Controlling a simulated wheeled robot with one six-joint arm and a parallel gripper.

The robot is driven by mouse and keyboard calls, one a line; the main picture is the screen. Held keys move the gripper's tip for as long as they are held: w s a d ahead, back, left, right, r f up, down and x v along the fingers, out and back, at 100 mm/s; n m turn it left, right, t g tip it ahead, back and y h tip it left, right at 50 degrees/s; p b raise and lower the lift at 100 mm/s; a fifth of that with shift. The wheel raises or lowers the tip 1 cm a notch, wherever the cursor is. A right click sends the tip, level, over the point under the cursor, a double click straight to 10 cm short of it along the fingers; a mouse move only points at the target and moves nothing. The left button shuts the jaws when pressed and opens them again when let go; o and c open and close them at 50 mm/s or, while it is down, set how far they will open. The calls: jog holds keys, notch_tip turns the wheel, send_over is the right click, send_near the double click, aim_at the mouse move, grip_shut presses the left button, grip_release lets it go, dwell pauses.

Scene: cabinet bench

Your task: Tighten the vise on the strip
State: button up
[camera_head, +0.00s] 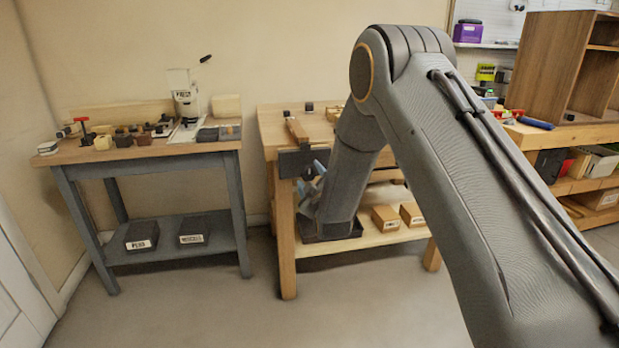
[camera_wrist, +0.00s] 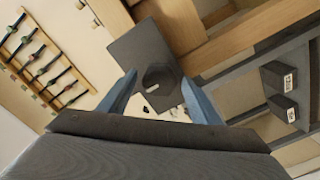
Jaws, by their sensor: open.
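The vise (camera_head: 297,163) shows as a dark plate on the front of the middle wooden bench. In the wrist view its dark plate (camera_wrist: 140,48) carries a round dark hub (camera_wrist: 160,77). A wooden piece (camera_head: 296,130), which looks like the strip, stands above the plate at the bench top; how firmly it is held I cannot tell. My gripper (camera_head: 314,180) is open in front of the vise. In the wrist view its two blue fingers (camera_wrist: 158,84) stand on either side of the hub; whether they touch it I cannot tell. My arm hides part of the bench.
A grey bench (camera_head: 150,150) with small tools stands to the left, with dark labelled boxes (camera_head: 141,235) below. The middle bench's lower shelf (camera_head: 350,241) holds labelled wooden boxes (camera_head: 385,217). A wooden cabinet (camera_head: 548,62) stands at the right. The floor between the benches is clear.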

jog(key=c, duration=0.9)
jog(key=m, duration=0.4)
jog(key=shift+w, duration=0.1)
jog(key=shift+m+b, duration=0.3)
jog(key=shift+m, duration=1.7)
jog(key=m, duration=0.4)
jog(key=shift+w, duration=0.1)
